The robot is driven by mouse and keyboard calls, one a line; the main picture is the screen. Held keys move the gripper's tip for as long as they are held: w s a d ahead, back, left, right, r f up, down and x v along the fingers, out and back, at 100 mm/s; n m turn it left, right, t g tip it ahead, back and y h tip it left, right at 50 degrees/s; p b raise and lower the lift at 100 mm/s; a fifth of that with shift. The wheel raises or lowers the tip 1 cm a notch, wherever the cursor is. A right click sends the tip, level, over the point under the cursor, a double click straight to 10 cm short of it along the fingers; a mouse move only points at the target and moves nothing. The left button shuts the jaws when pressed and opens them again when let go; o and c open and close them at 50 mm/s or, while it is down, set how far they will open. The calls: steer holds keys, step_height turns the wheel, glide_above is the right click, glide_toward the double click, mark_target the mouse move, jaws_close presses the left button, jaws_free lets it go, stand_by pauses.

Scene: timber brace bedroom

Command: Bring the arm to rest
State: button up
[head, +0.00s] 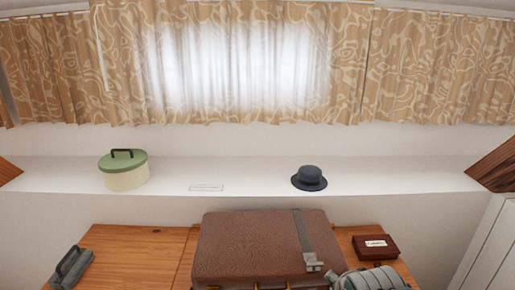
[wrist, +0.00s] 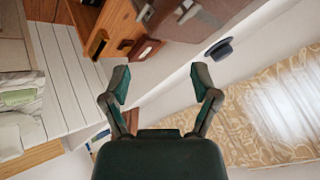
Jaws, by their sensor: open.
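My gripper (wrist: 162,83) shows in the wrist view with its two fingers spread wide. It is open, and nothing is between the fingers. The view past it is tilted, with the white shelf edge and wall behind the fingers. The fingers appear clear of the things around them.
A brown suitcase (head: 250,245) lies on the wooden top (head: 130,245), with a dark red box (head: 375,247) at its right and a grey handled object (head: 71,267) at left. A green-lidded hatbox (head: 124,172) and dark blue hat (head: 309,179) stand on the white shelf (head: 235,175).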

steer(key=s+a+r+n+g+y, duration=0.1)
steer(key=s+r+n+g, duration=0.1)
steer(key=s+n, duration=0.7)
steer(key=shift+s+a+r+n, duration=0.25)
steer(key=shift+s+r+n, duration=0.15)
steer(key=shift+s+r, duration=0.4)
